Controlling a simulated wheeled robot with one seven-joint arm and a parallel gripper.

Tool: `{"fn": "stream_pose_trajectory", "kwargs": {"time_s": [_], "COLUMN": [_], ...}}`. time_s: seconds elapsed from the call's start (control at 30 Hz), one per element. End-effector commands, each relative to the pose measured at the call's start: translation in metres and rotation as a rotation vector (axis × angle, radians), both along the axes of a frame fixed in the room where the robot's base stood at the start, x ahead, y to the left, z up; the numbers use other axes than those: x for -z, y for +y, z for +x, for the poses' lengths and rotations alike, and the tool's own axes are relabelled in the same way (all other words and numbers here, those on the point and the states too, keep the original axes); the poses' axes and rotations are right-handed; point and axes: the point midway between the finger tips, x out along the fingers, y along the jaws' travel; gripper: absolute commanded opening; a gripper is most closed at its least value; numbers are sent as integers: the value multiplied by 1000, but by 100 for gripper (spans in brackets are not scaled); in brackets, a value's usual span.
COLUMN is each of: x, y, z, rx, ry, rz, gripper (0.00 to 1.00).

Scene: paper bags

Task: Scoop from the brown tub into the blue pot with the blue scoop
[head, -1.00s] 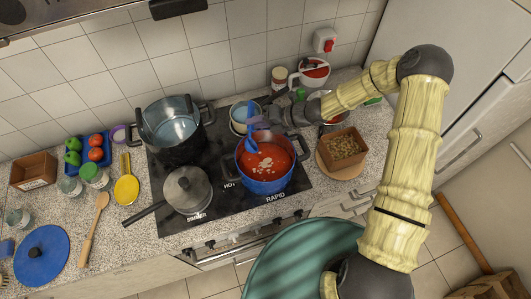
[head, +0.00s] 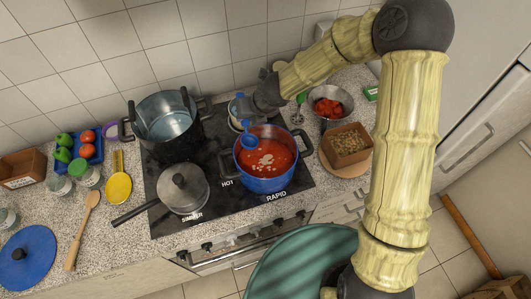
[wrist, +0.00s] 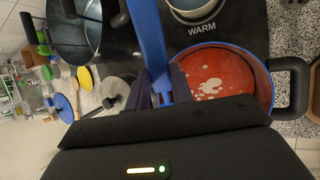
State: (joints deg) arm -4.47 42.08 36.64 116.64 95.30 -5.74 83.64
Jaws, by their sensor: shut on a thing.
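The blue pot (head: 264,182) stands on the front right of the hob and holds red sauce with pale bits on top. My gripper (wrist: 164,90) is shut on the handle of the blue scoop (wrist: 148,38). In the head view the bowl of the blue scoop (head: 249,141) hangs over the left back part of the blue pot. I cannot tell whether the scoop holds anything or touches the sauce. The brown tub (head: 331,154), square and filled with small brownish grains, stands to the right of the pot on a round wooden board.
A big dark pot (head: 168,122) and a lidded grey saucepan (head: 184,190) stand on the left of the hob. A metal bowl of red pieces (head: 342,97) stands behind the tub. A small pot (head: 236,112) is partly hidden behind my gripper.

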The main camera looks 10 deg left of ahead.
Motion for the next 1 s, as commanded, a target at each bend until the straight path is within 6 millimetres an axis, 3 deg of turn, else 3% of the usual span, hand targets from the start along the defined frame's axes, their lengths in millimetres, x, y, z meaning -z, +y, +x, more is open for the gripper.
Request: {"fn": "stream_pose_trajectory", "kwargs": {"time_s": [0.37, 0.57, 1.0], "x": [9, 6, -33], "y": [12, 11, 11], "z": [-7, -6, -6], "rx": [-2, 2, 2], "ry": [-167, -171, -169], "rz": [-269, -279, -278], "gripper": [0, 0, 0]}}
